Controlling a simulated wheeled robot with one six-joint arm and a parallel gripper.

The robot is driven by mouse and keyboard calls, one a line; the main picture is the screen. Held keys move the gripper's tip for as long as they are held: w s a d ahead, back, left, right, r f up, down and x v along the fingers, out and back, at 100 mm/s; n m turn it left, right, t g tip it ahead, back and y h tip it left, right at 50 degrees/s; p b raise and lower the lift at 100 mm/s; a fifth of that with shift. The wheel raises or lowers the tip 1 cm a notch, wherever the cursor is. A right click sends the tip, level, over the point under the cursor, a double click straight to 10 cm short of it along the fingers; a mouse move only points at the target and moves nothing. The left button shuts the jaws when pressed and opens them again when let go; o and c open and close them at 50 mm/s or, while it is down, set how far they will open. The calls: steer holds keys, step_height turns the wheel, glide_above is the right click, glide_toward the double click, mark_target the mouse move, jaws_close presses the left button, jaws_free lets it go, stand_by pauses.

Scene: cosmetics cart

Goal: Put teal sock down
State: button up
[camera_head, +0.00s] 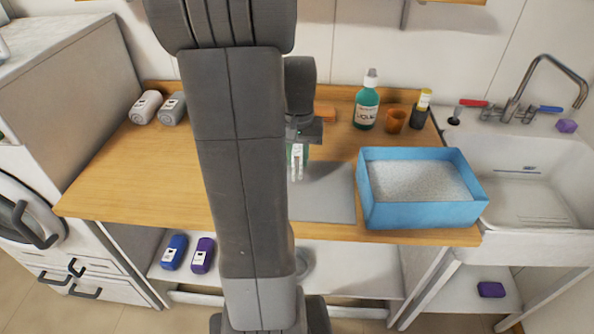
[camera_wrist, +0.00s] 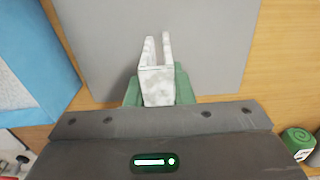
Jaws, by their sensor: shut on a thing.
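The teal sock (camera_wrist: 183,86) is between the pale fingers of my gripper (camera_wrist: 157,45) in the wrist view, with green showing on both sides of them. My gripper is shut on it. In the head view my gripper (camera_head: 297,165) is just right of my arm, over the back left part of the grey mat (camera_head: 328,196), with a little of the sock (camera_head: 304,152) showing. The mat (camera_wrist: 205,45) lies beneath the fingers in the wrist view. I cannot tell whether the sock touches the surface.
A blue box (camera_head: 425,213) with pale filling stands right of the mat. A green bottle (camera_head: 366,108) and an amber cup (camera_head: 395,121) stand behind. Two grey rolls (camera_head: 146,107) lie at the back left. A green roll (camera_wrist: 298,141) lies nearby. The left worktop (camera_head: 140,175) is clear.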

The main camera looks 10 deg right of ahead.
steer(key=shift+f, duration=2.55)
steer(key=shift+f, duration=0.1)
steer(key=o, duration=0.9)
step_height(320, 180, up, 12)
steer(key=shift+r, duration=0.15)
